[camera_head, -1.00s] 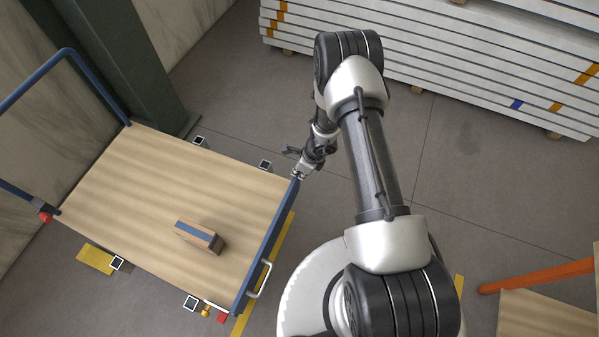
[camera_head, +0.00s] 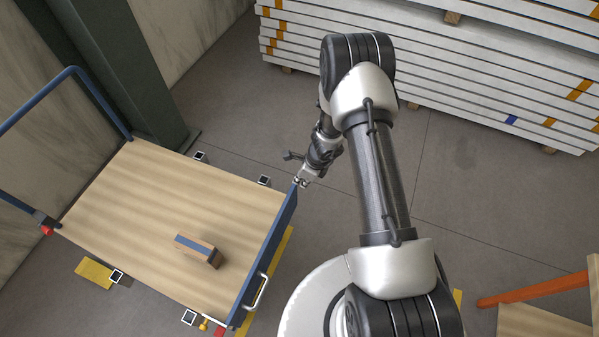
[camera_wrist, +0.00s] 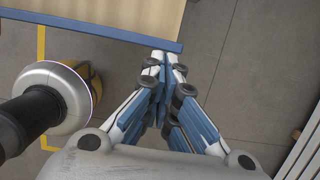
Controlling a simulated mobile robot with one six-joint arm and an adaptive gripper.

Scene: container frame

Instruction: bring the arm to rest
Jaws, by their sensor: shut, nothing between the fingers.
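My gripper (camera_wrist: 160,62) is shut and empty in the wrist view, its fingertips together close to the blue edge of the cart (camera_wrist: 95,28). In the head view my gripper (camera_head: 298,183) hangs near the right corner of the wooden cart deck (camera_head: 130,200), just beside its blue end rail. I cannot tell whether it touches the rail. My arm is bent, with its elbow high and the forearm pointing down. A small wooden block (camera_head: 198,251) with a blue top stripe lies on the deck, well apart from my gripper.
Long white stacked panels (camera_head: 430,70) fill the back right. A dark green column (camera_head: 130,75) stands behind the cart at left. An orange bar (camera_head: 540,290) and a wooden board (camera_head: 545,322) are at lower right. Grey floor between the cart and panels is clear.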

